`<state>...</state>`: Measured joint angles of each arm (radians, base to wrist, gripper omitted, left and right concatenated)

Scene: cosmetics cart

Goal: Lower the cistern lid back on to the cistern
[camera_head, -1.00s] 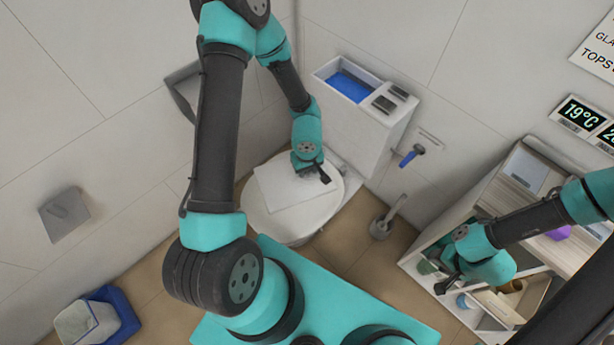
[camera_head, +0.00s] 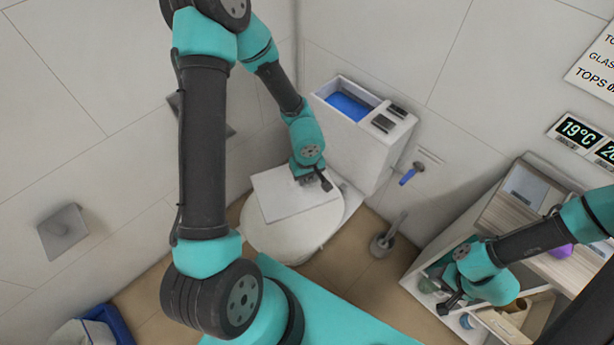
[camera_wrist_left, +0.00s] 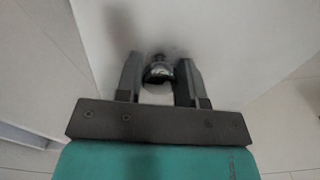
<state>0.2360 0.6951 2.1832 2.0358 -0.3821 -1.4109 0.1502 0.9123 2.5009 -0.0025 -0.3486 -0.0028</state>
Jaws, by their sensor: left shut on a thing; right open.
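The cistern lid (camera_head: 277,196) is a flat white slab in the head view, over the toilet (camera_head: 290,240) in front of the cistern. My left gripper (camera_head: 314,181) is shut on its round metal knob (camera_wrist_left: 158,70), which sits between the fingers in the left wrist view. The white cistern (camera_head: 362,150) stands against the wall with its top open, showing blue inside (camera_head: 349,107). The lid is apart from the cistern opening. My right gripper (camera_head: 451,301) is open by the shelf cart at the right, partly hard to make out.
Dark-topped pieces (camera_head: 390,115) sit at the cistern's right end. A blue-handled valve (camera_head: 411,174) sticks out from the wall to the right. A toilet brush in its holder (camera_head: 381,246) stands on the floor. The shelf cart (camera_head: 420,265) fills the right side.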

